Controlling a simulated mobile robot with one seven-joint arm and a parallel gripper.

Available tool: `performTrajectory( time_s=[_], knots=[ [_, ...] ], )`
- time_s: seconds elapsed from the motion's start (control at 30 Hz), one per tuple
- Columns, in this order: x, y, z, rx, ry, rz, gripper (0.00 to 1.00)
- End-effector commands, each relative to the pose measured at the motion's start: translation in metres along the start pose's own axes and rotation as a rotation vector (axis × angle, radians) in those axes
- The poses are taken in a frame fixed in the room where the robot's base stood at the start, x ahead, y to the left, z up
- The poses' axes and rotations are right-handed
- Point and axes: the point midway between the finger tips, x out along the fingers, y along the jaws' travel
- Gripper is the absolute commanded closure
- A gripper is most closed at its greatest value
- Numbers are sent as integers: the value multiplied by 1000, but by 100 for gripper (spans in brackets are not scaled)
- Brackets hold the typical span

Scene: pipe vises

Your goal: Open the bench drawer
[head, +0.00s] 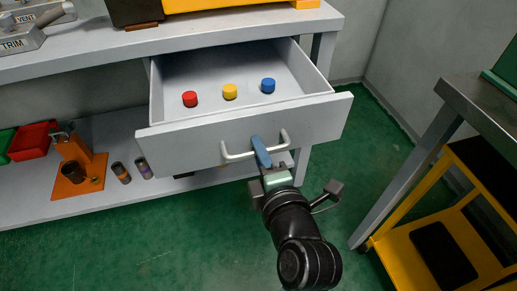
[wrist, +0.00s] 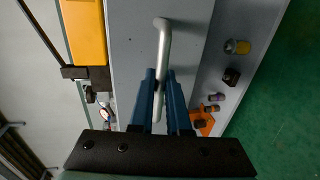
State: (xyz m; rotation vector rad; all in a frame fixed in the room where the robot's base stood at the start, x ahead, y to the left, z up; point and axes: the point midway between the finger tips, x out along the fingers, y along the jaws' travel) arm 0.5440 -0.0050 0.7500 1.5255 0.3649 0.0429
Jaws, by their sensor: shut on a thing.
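The bench drawer (head: 180,133) stands pulled out from under the bench top in the head view, with its inside showing. A red cap (head: 190,99), a yellow cap (head: 230,91) and a blue cap (head: 268,85) lie in it. My gripper (head: 261,150) is at the drawer front, its blue fingers shut on the silver bar handle (head: 235,156). In the wrist view the two blue fingers (wrist: 161,90) stand on either side of the handle (wrist: 164,45).
A lower shelf (head: 100,196) holds an orange vise (head: 72,180), small cylinders (head: 121,172) and a red bin (head: 32,142). A grey table (head: 485,110) and a yellow cart (head: 420,245) stand at the right. Green floor lies clear between them and the drawer.

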Motion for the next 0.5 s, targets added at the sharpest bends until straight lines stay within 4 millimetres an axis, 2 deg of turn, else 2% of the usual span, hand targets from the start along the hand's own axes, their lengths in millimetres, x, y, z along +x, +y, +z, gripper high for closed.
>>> performTrajectory(
  time_s=[0.27,0.3,0.43,0.5],
  knots=[
    [0,0,0,1,0,0,100],
    [0,0,0,1,0,0,80],
    [0,0,0,0,0,0,56],
    [0,0,0,0,0,0,55]
  ],
)
